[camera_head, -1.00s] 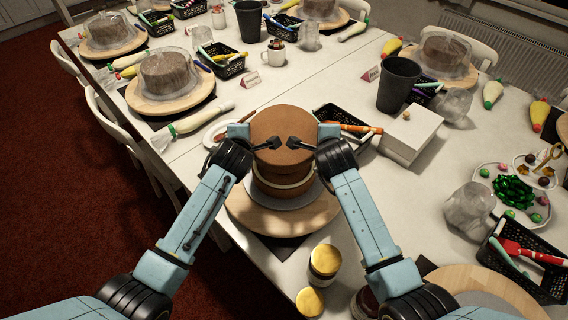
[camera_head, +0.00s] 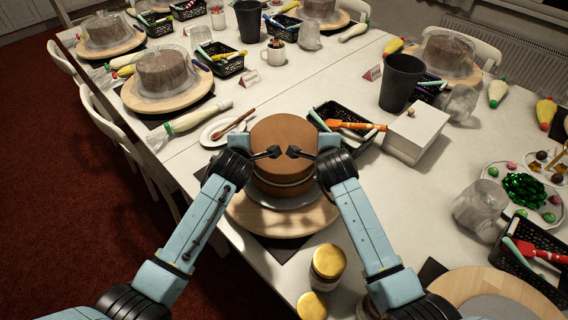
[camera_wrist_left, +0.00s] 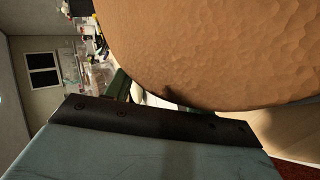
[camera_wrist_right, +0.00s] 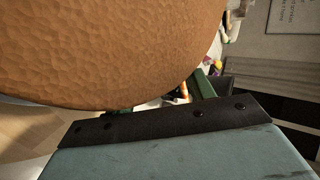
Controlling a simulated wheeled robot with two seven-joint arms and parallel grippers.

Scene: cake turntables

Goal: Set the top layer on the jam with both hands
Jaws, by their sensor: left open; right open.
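The brown round top layer (camera_head: 283,133) sits over the cake stack at the middle of the table, looking level and roughly centred. Below it a lower layer (camera_head: 284,191) with a pale band shows. The jam is hidden, and I cannot see any gap under the top layer. The layer's bumpy brown surface fills much of the left wrist view (camera_wrist_left: 220,45) and right wrist view (camera_wrist_right: 110,50).
A black basket (camera_head: 347,137) with an orange-handled tool and a white box (camera_head: 414,135) stand right of the cake. A gold-lidded jar (camera_head: 328,265) is in front. A dark cup (camera_head: 401,82) stands farther back.

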